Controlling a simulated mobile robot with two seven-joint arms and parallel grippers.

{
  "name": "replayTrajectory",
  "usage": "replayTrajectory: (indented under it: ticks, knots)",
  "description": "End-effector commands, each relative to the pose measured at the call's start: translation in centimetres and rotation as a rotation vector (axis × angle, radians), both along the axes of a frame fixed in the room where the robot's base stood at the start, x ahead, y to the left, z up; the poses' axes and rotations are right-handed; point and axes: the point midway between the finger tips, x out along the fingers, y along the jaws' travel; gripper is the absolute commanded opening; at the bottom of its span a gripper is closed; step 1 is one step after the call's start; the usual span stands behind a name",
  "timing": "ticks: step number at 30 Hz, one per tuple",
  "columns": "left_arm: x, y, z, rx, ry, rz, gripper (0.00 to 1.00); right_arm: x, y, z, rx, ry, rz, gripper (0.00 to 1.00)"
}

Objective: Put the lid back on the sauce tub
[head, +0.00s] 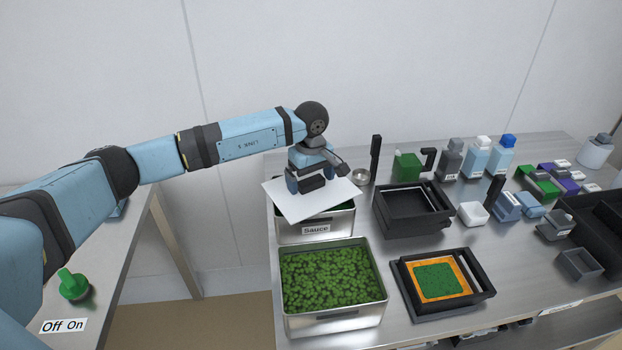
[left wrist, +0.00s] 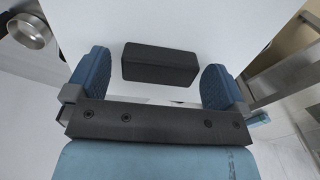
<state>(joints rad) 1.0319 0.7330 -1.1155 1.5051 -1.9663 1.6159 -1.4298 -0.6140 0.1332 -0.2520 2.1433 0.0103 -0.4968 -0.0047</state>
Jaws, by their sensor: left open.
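The sauce tub (head: 287,235) is a steel container with a "Sauce" label at the table's back left. Its white lid (head: 284,204) lies over it, turned askew, with a corner past the tub's left side. Some green contents show under the lid's right edge. The lid's black block handle (head: 312,184) also shows in the left wrist view (left wrist: 160,67). My left gripper (head: 313,178) is over the lid, open, with one blue finger on each side of the handle and a gap at both ends. My right gripper is not in view.
An open steel tub of green pieces (head: 333,324) stands in front of the sauce tub. A small steel bowl (head: 361,177) is right of the lid. Black tray frames (head: 408,232) and several bottles fill the right side.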

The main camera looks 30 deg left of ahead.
Motion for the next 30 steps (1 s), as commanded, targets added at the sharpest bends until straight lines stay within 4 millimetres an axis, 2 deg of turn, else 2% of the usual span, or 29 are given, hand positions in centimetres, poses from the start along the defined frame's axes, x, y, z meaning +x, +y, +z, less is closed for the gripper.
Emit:
replayTrajectory:
  ticks: [9, 15, 21, 30]
  knots:
    - [0.1, 0.0, 6.9, -0.001, -0.005, 0.000, 1.00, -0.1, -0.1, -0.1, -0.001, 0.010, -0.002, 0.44]
    - [0.1, 0.0, 10.4, -0.001, -0.003, -0.001, 1.00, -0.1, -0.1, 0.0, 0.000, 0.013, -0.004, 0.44]
    - [0.1, 0.0, 12.0, 0.000, -0.002, -0.001, 1.00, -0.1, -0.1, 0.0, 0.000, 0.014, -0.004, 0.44]
    - [0.1, 0.0, 12.1, -0.001, -0.001, -0.001, 1.00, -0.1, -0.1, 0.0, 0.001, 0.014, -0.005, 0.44]
